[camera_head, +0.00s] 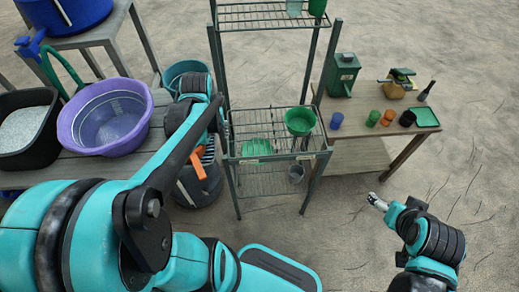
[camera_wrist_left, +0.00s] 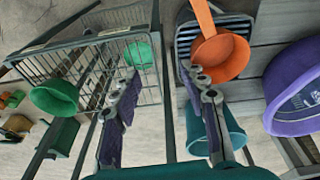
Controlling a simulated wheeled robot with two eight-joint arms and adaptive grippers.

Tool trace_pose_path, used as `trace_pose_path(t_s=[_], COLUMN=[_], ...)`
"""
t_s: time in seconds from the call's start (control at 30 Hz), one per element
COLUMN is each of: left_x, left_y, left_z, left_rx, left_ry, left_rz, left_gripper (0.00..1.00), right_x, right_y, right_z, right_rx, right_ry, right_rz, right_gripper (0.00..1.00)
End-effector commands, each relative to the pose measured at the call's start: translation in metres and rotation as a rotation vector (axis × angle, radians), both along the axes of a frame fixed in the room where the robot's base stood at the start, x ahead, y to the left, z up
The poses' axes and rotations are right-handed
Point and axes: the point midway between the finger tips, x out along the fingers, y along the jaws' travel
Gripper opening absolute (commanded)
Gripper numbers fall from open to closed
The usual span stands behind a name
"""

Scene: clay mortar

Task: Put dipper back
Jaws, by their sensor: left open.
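An orange dipper (camera_wrist_left: 222,58) shows in the wrist view, its handle pointing to the top edge. It lies over a dark slotted container (camera_wrist_left: 188,45). In the head view an orange part (camera_head: 196,158) shows below my left arm, by a dark bucket (camera_head: 200,186); the rest is hidden. My left gripper (camera_wrist_left: 166,80) is open and empty, with the dipper's bowl just beyond its right finger in the wrist view. My right gripper (camera_head: 377,202) is at the right of the head view, away from everything; its jaws are too small to judge.
A wire rack (camera_head: 268,112) with green bowls stands in the middle. A purple basin (camera_head: 70,130) and a black tub (camera_head: 45,140) are on the left bench. A table (camera_head: 355,155) with pots is at right.

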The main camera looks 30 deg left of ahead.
Motion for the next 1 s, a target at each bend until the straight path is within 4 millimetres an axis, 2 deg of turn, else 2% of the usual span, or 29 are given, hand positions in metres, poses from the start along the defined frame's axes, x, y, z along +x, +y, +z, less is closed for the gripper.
trace_pose_path(t_s=[0.03,0.2,0.3,0.4,0.5,0.6,1.0], left_x=[0.000,-0.005,-0.012,-0.019,-0.023,-0.025,-0.024], left_y=[-0.029,-0.106,-0.141,-0.164,-0.177,-0.181,-0.181], left_z=[0.011,0.037,0.045,0.049,0.051,0.052,0.052], left_rx=[0.023,0.096,0.123,0.141,0.150,0.154,0.154], left_ry=[-0.041,-0.198,-0.278,-0.338,-0.375,-0.389,-0.390], left_rz=[-0.083,-0.335,-0.453,-0.538,-0.584,-0.602,-0.601], left_gripper=[0.43,0.43,0.43,0.43,0.43,0.43,0.43], right_x=[0.000,0.000,0.000,0.000,0.000,0.000,0.000], right_y=[0.000,0.000,0.000,0.000,0.000,0.000,0.000], right_z=[0.000,0.000,0.000,0.000,0.000,0.000,0.000], right_rx=[0.000,0.000,0.000,0.000,0.000,0.000,0.000], right_ry=[0.000,0.000,0.000,0.000,0.000,0.000,0.000], right_rz=[0.000,0.000,0.000,0.000,0.000,0.000,0.000], right_gripper=[0.82,0.82,0.82,0.82,0.82,0.82,0.82])
